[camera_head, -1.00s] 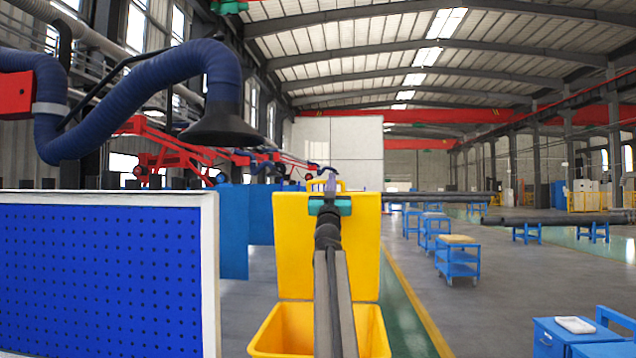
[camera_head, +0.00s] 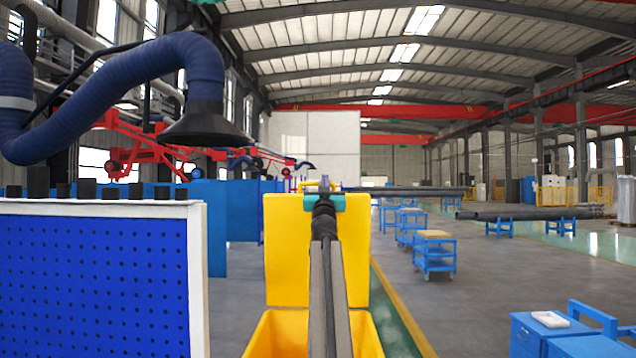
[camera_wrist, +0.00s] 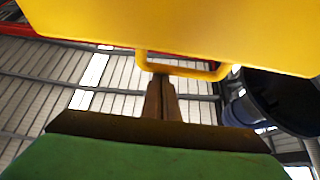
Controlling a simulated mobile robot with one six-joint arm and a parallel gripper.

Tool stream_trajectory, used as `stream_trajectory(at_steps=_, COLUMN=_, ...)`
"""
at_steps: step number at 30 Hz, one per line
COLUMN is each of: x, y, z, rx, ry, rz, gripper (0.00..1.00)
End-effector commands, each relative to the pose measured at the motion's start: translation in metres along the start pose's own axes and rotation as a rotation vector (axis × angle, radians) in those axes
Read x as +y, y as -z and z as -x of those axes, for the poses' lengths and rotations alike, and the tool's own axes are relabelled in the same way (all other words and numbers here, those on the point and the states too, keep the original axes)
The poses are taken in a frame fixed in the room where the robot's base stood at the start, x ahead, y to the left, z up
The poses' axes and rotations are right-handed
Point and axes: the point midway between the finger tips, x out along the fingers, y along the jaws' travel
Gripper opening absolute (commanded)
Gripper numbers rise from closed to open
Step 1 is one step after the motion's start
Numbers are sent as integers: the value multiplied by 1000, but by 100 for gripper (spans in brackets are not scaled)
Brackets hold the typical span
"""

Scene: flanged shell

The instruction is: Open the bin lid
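The yellow bin (camera_head: 368,338) stands at the bottom middle of the head view, with its interior visible from above. Its yellow lid (camera_head: 285,250) stands raised, roughly upright, at the back of the bin. A yellow loop handle (camera_head: 308,185) sits at the lid's top edge. My gripper (camera_head: 325,186) is at this handle, with my arm reaching over the bin. In the wrist view, the lid (camera_wrist: 190,25) fills the top and the handle (camera_wrist: 205,73) hangs below its edge. The brown fingers of my gripper (camera_wrist: 161,80) are close together, their tips at the handle bar.
A blue perforated panel (camera_head: 95,285) with a white frame stands close on the left. A dark hood on a blue hose (camera_head: 205,122) hangs above it. Blue carts (camera_head: 435,255) and a blue table (camera_head: 545,335) stand to the right. The floor between has free room.

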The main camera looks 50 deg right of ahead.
Motion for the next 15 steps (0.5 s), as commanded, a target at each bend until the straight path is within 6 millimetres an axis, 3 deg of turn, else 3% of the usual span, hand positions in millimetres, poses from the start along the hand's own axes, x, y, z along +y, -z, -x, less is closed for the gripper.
stream_trajectory(at_steps=15, x=-15, y=2, z=3, rx=-2, ry=13, rz=-7, gripper=0)
